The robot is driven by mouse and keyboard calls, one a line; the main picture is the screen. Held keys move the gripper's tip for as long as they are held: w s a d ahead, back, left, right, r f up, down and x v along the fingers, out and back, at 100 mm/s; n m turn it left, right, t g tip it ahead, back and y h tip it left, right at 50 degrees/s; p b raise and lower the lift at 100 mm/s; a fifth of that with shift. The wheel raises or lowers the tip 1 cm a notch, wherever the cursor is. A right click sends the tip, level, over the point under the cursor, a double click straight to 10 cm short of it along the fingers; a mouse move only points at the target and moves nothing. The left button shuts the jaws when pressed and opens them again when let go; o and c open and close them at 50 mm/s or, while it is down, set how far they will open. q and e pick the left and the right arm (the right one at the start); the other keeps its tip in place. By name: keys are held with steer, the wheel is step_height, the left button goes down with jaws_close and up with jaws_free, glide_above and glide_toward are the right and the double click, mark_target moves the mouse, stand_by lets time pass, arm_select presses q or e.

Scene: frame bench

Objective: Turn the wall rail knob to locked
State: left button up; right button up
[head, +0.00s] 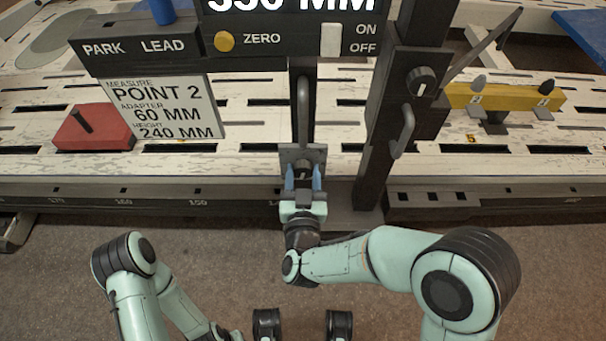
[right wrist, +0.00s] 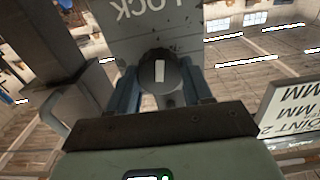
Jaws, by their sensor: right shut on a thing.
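The knob (right wrist: 158,72) is dark and round with a white pointer mark, which stands about upright in the right wrist view. It sits at a grey plate (right wrist: 190,22) with upside-down letters reading LOCK, partly cut off. The plate (head: 290,153) also shows in the head view at the foot of the dark post, where the gripper hides the knob. My right gripper (head: 303,180) is shut on the knob, with a blue finger on each side of it. My left arm is at the lower left of the head view; its gripper does not show.
A display box (head: 290,38) with a ZERO button hangs above the gripper. A dark column (head: 385,120) with another knob (head: 421,80) and a handle (head: 404,132) stands close to the right. A card (head: 160,107) hangs at left. The floor in front is open.

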steer(key=m, duration=1.1)
steer(key=shift+d, duration=0.1)
arm_select(q)
steer(key=shift+s+f, duration=0.15)
steer(key=shift+s, duration=0.25)
arm_select(e)
steer(key=shift+m, duration=2.2)
steer(key=o, duration=1)
steer(key=shift+w, duration=0.1)
steer(key=shift+o, duration=0.2)
